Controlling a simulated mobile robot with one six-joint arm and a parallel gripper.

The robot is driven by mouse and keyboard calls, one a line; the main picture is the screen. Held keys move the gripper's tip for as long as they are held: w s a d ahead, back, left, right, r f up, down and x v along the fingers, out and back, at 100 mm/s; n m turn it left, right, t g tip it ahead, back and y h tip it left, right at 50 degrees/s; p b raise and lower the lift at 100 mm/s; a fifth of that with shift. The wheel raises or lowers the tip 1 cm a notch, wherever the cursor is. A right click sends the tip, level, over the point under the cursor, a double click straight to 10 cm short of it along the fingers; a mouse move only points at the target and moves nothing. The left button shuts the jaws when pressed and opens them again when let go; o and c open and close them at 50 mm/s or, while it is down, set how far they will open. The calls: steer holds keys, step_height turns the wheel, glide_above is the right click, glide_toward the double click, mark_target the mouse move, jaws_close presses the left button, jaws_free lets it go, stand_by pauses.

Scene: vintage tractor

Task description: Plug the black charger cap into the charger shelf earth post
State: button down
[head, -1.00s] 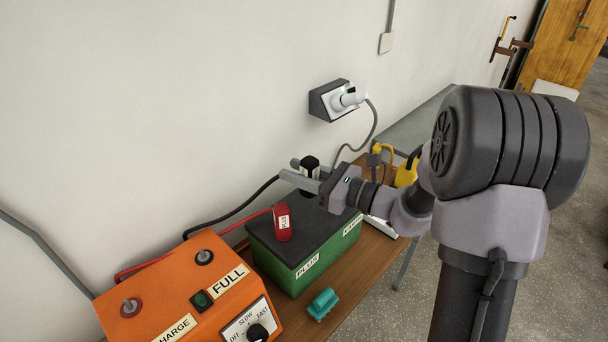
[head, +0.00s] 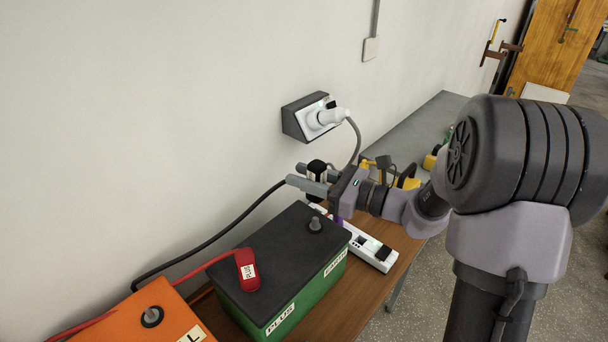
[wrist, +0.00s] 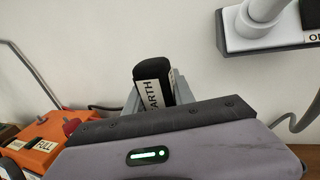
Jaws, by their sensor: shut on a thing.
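The black charger cap (head: 316,168) has a white label, which reads EARTH in the wrist view (wrist: 150,72). My gripper (head: 298,173) is shut on it and holds it in the air beyond the far right end of the battery. A black cable runs from the cap's side along the wall to the lower left. The orange charger (head: 146,299) is at the lower left of the head view, cut by the frame edge. One grey post with a black ring (head: 152,316) shows bare on it, well apart from my gripper. The charger also shows in the wrist view (wrist: 38,135).
The green battery (head: 297,297) stands between charger and gripper, with a red cap (head: 248,270) at its near end and a bare grey post (head: 315,224) at its far end. A white power strip (head: 372,252) lies beyond it. A wall socket (head: 310,118) holds a white plug.

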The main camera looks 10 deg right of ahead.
steer(key=shift+f+b, duration=1.55)
steer(key=shift+f, duration=0.75)
steer(key=shift+f+b, duration=1.75)
steer(key=shift+f, duration=0.5)
steer(key=c, duration=1)
jaws_free()
steer(key=shift+o, duration=0.2)
steer(key=shift+d, duration=0.1)
steer(key=p+v, duration=0.3)
steer(key=v, duration=1.4)
steer(key=shift+p, duration=0.4)
steer(key=shift+s, duration=0.1)
